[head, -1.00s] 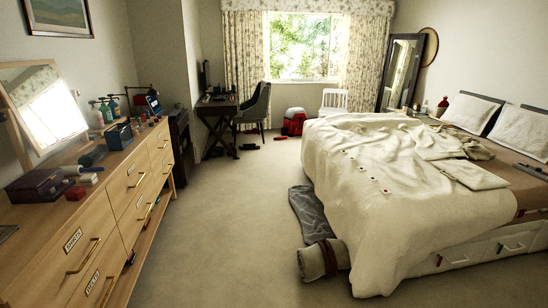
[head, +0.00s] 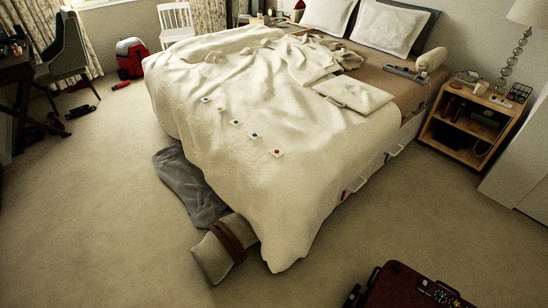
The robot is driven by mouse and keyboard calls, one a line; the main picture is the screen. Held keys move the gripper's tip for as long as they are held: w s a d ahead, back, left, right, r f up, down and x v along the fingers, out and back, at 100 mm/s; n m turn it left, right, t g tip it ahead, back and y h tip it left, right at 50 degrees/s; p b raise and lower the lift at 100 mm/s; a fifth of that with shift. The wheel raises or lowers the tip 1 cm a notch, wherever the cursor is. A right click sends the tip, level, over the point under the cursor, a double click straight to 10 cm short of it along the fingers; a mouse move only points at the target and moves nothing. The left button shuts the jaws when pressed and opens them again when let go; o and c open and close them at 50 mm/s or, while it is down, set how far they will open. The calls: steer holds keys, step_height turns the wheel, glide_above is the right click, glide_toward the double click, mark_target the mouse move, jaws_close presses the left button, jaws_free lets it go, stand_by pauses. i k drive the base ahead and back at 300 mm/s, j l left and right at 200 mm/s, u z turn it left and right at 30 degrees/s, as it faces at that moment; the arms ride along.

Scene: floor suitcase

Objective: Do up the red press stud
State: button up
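In the head view, a row of press studs on small pale tabs runs across the cream cover (head: 240,185) on the bed. The red press stud (head: 277,153) is at the near right end of the row. A dark blue stud (head: 254,136) is just up and left of it, and paler studs (head: 206,100) lie farther along. Whether the red stud is done up is too small to tell. My gripper is not in view.
A rolled bundle with a brown strap (head: 226,247) and a grey cloth (head: 186,184) lie on the floor by the bed. A dark red suitcase (head: 402,290) is at the bottom right. A bedside table (head: 468,135) stands right.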

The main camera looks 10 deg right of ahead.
mark_target(276, 152)
steer(key=i+j, duration=0.25)
steer(key=i, duration=0.3)
steer(key=i+j, duration=0.3)
steer(key=i, duration=0.2)
steer(key=i+j, duration=0.3)
steer(key=i, duration=0.25)
steer(key=i+j, duration=0.25)
steer(key=i, duration=0.25)
steer(key=i+j+z, duration=0.1)
steer(key=i+j, duration=0.15)
steer(key=i, duration=0.3)
